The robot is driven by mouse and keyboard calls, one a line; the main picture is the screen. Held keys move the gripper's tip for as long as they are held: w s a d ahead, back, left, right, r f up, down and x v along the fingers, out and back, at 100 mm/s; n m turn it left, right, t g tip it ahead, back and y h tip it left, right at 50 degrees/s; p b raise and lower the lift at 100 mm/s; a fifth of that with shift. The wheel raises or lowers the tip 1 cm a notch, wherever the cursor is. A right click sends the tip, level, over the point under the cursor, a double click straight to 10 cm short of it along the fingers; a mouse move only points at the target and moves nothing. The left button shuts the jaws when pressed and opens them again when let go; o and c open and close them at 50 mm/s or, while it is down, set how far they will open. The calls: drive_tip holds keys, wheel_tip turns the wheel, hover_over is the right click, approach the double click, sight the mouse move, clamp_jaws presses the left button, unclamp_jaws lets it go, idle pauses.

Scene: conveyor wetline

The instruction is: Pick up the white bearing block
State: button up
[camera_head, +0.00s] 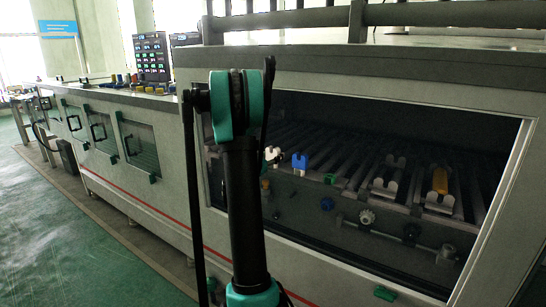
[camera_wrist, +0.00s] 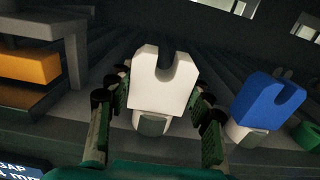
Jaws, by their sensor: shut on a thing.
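The white bearing block (camera_wrist: 163,75) has a U-shaped notch in its top and stands upright in the middle of the wrist view. My gripper (camera_wrist: 158,97) is shut on it, with one dark green finger on each side. In the head view the white block (camera_head: 273,154) is small and sits just right of my dark arm, inside the machine's opening. My fingers cannot be made out there. The block's underside is hidden, so I cannot tell whether it still touches its seat.
A blue block (camera_wrist: 268,100) stands close on the right; it also shows in the head view (camera_head: 300,162). An orange block (camera_wrist: 28,66) is on the left. Rollers (camera_head: 345,150) run behind. The machine's window frame (camera_head: 500,190) surrounds the opening.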

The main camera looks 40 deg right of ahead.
drive_tip(key=c, duration=0.4)
drive_tip(key=shift+r, duration=0.1)
